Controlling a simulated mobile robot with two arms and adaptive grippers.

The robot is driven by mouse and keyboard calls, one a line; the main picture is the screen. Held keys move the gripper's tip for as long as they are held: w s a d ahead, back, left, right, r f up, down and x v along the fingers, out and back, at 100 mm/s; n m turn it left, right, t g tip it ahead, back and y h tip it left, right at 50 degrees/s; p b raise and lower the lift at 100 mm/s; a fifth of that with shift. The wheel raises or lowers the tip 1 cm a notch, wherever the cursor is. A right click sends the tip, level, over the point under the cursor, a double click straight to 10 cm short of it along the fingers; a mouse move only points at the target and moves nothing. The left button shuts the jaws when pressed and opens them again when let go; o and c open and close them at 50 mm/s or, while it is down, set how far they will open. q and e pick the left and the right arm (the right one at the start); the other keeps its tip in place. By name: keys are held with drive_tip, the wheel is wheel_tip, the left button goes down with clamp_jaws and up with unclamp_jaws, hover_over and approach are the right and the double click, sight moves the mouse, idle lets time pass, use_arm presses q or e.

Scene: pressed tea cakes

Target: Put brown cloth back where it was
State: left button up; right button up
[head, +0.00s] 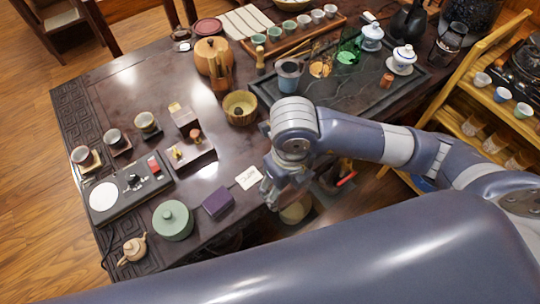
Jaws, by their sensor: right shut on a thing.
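My right gripper (274,196) is low at the front edge of the dark table (222,155), to the right of a small white card. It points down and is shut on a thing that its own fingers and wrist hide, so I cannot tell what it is. I cannot make out a brown cloth for certain anywhere in this view. My left gripper is not in view.
The white card (249,178), a purple box (218,203) and a green lidded jar (172,220) lie left of the gripper. A woven bowl (240,107) and a dark tea tray (420,84) are behind. A wooden shelf (453,122) stands right.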

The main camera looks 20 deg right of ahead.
drive_tip(key=shift+s+a, duration=0.4)
drive_tip(key=shift+s, duration=0.45)
drive_tip(key=shift+w, duration=0.35)
drive_tip(key=w+p, duration=0.1)
drive_tip(key=w, duration=0.4)
drive_tip(key=w+d+f, duration=0.1)
drive_tip(key=w, duration=0.4)
drive_tip(key=w+d+p, duration=0.1)
drive_tip(key=w, duration=0.3)
drive_tip(key=shift+w+d+f+p, duration=0.25)
drive_tip(key=shift+w+p, duration=0.1)
drive_tip(key=shift+w, duration=0.05)
wheel_tip(320, 180, down, 3)
drive_tip(key=shift+f+p, duration=0.15)
drive_tip(key=shift+p, duration=0.35)
drive_tip(key=shift+f, duration=0.3)
drive_tip(key=o, duration=1)
drive_tip(key=shift+o, duration=0.2)
drive_tip(key=shift+r, duration=0.1)
